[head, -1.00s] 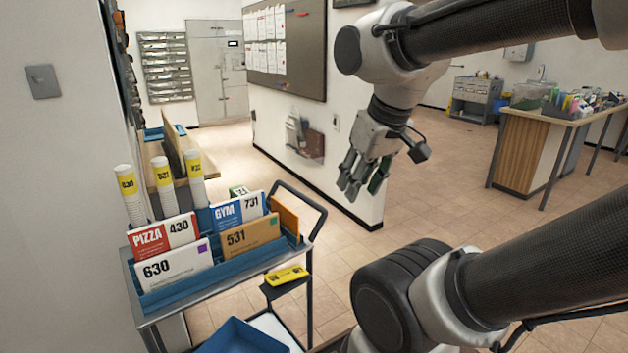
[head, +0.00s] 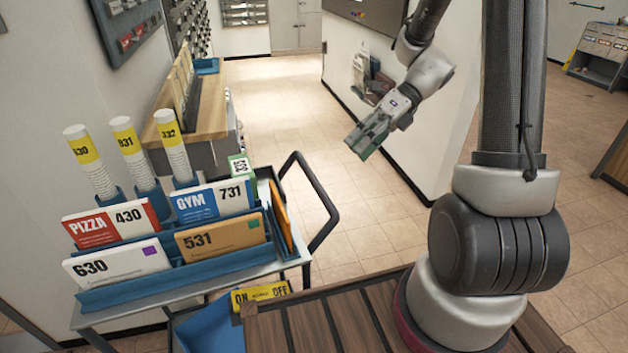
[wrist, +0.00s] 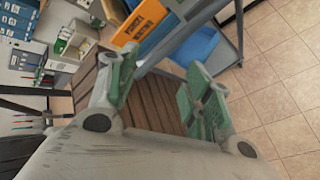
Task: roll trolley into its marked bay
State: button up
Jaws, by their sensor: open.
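The trolley (head: 290,268) stands at the left in the head view, a grey metal cart with blue racks of cards and tubes on top. Its black push handle (head: 318,200) sticks up at its right end. A yellow ON/OFF plate (head: 262,293) is low on that end, partly hidden by my deck. My gripper (head: 366,138) is raised beyond and right of the handle, open and empty, apart from the trolley. In the wrist view my gripper (wrist: 163,82) shows green-padded fingers spread, with part of the trolley, a blue bin (wrist: 193,42), beyond. No marked bay is in view.
A wooden counter (head: 207,112) runs along the left wall behind the trolley.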

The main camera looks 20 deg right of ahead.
aim_at(312, 182)
jog(key=w+f+m+y, duration=0.2)
jog(key=w+f+m, duration=0.2)
jog(key=f+m, duration=0.15)
jog(key=shift+m+t, duration=0.35)
jog(key=shift+t, duration=0.05)
jog(key=x, duration=0.8)
jog(key=r+x, duration=0.1)
jog(key=x, duration=0.3)
jog(key=shift+s+a+f, duration=0.1)
jog(key=shift+s+a, duration=0.05)
jog(key=shift+a, duration=0.3)
jog(key=shift+c, duration=0.4)
grip_shut()
